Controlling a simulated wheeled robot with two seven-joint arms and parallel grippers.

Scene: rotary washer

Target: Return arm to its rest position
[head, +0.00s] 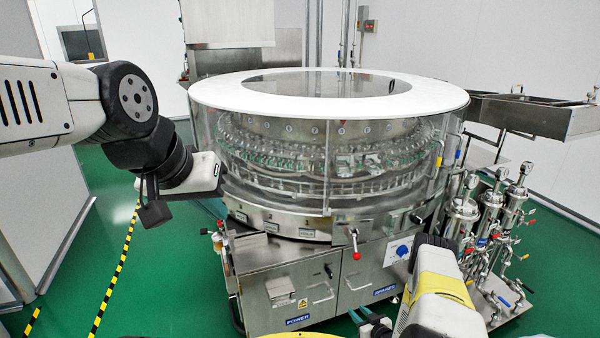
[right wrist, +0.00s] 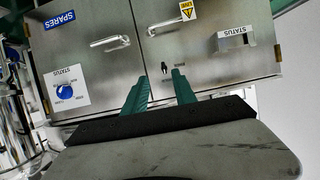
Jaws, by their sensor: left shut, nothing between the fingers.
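The rotary washer (head: 330,90) has a white ring top, clear walls and a steel base with cabinet doors (head: 365,280). My left arm comes in from the left, and my left gripper (head: 218,180) is in front of the washer's left side, shut, with nothing seen in it. Its fingertips are hard to make out. My right arm is low at the front right. My right gripper (right wrist: 162,78) shows two green fingers with a gap between them, empty, facing the cabinet doors (right wrist: 110,65). In the head view its fingers (head: 366,318) are partly hidden.
A blue knob (head: 402,250) and a red-tipped lever (head: 355,245) stick out from the washer front. Steel filter housings and pipes (head: 490,235) stand at the right. Green floor (head: 155,280) is free at the left, with yellow-black tape (head: 117,265).

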